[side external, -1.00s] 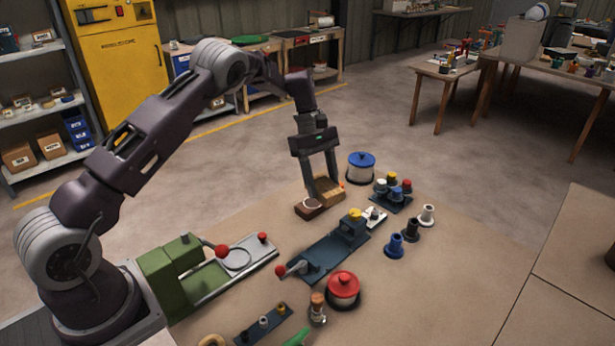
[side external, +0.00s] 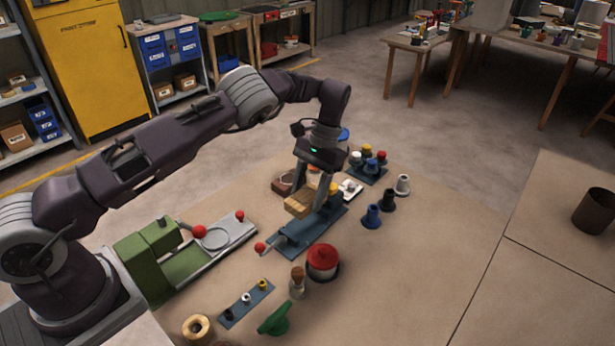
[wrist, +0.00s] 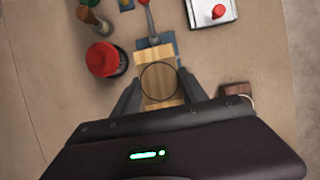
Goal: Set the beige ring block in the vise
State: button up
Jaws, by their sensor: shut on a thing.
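The beige ring block (side external: 299,204) is a pale wood-coloured block, held level between the fingers of my gripper (side external: 309,197). In the wrist view the block (wrist: 158,62) shows a dark ring outline on its top, with a finger on each side. A long blue vise (side external: 312,232) with a yellow part at its far end and a red-knobbed handle lies on the table. The block is over or close beside the vise's middle. In the wrist view the block covers part of the vise (wrist: 143,43). I cannot tell the height gap between them.
A green-and-grey fixture (side external: 150,262) with red knobs stands left. A red-lidded pot (side external: 322,262) is close in front of the vise. A dark brown block (side external: 283,184) lies behind. Blue (side external: 372,216) and black (side external: 388,201) pegs stand right.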

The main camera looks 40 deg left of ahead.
aim_at(304, 228)
jog(key=shift+f, duration=3.35)
jog(key=shift+f, duration=0.5)
jog(key=o, duration=1.1)
jog(key=shift+o, duration=0.2)
